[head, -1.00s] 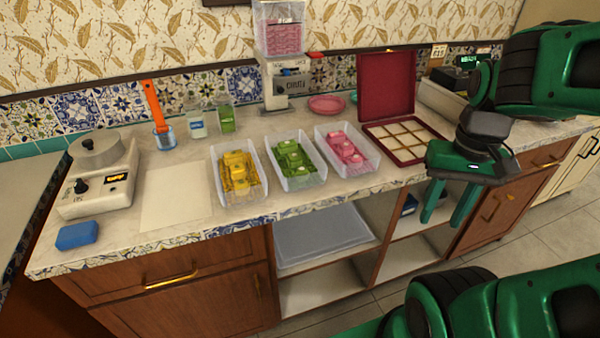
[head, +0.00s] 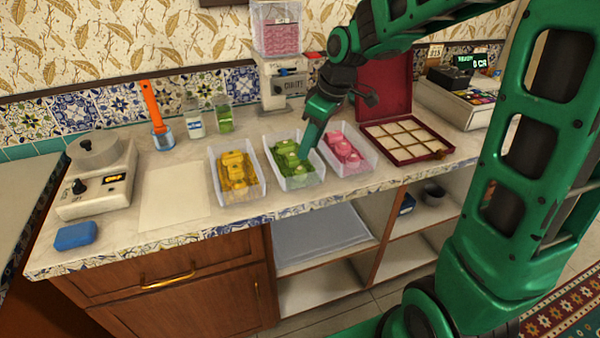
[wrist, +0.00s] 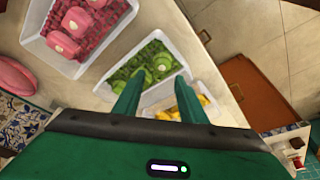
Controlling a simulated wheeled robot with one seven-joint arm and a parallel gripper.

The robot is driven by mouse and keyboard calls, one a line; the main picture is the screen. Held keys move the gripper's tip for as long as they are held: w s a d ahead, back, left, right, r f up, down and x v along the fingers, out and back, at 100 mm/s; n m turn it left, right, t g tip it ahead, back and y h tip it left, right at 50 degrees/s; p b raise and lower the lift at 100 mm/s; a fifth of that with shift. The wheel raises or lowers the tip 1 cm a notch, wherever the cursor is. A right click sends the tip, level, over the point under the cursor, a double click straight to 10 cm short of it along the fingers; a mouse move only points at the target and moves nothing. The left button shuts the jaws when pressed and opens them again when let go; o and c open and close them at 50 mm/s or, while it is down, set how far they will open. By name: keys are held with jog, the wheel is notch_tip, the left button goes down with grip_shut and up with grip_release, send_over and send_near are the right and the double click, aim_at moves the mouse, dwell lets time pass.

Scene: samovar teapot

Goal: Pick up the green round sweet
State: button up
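Several green sweets (head: 284,148) sit in a clear tray (head: 297,185) in the middle of the counter. A round-looking green sweet (wrist: 162,66) lies among them in the wrist view; the head view shows a lighter green one (head: 302,170) near the tray's front. My gripper (wrist: 158,96) is open, with its two fingers apart and nothing seen between them. In the head view my gripper (head: 307,152) points down over the right side of the green tray. In the wrist view the green sweets lie just beyond the fingertips. Whether the fingers touch any sweet cannot be told.
A tray of yellow sweets (head: 236,170) stands on the left, and a tray of pink sweets (head: 344,150) on the right. An open dark red box (head: 440,152) with compartments stands further right. A white dispenser (head: 284,88) stands behind. White paper (head: 172,205) lies left.

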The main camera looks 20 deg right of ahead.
aim_at(301, 168)
jog(key=shift+s+x, duration=0.2)
jog(key=shift+x, duration=3.85)
jog(key=shift+a, duration=0.15)
jog(key=c, duration=0.8)
